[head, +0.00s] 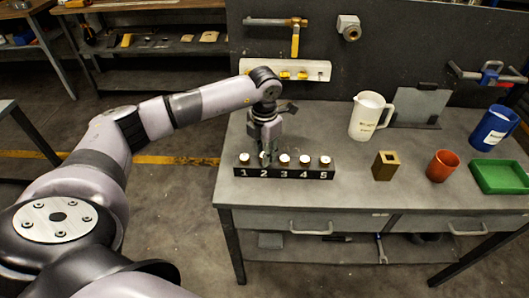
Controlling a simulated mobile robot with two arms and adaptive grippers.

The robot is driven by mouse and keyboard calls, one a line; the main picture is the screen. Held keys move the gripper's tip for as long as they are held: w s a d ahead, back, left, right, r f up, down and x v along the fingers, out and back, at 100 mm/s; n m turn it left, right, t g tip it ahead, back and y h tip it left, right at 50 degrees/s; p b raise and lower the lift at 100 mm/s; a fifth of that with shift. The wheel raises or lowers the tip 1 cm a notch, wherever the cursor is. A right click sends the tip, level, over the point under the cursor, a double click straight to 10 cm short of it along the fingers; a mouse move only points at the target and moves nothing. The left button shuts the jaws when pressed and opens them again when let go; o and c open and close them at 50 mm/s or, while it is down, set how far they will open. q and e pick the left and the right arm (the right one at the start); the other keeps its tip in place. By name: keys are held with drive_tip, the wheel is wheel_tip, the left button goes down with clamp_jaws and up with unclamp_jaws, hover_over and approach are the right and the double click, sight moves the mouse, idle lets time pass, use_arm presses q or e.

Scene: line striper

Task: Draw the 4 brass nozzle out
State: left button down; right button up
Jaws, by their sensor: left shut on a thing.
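A black rack (285,172) numbered 1 to 5 stands near the front left of the bench, with small white-and-brown topped nozzles along its top. The number 4 nozzle (304,159) sits upright in its place, with nothing touching it. The number 3 nozzle (284,158) and the number 5 nozzle (324,160) stand on either side of it. The number 1 nozzle (244,157) is at the left end. My left gripper (265,155) points down over place 2, left of number 4, and is shut on the nozzle there, which its fingers mostly hide. My right gripper is out of view.
To the right on the grey bench (345,190) stand a white jug (368,117), a brass square holder (385,166), an orange cup (442,166), a green tray (500,176) and a blue cup (494,128). A dark panel rises behind. The bench is clear between rack and holder.

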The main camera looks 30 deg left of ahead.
use_arm(q)
drive_tip(key=shift+r, duration=0.15)
drive_tip(key=shift+r+p, duration=1.7)
drive_tip(key=shift+r, duration=0.9)
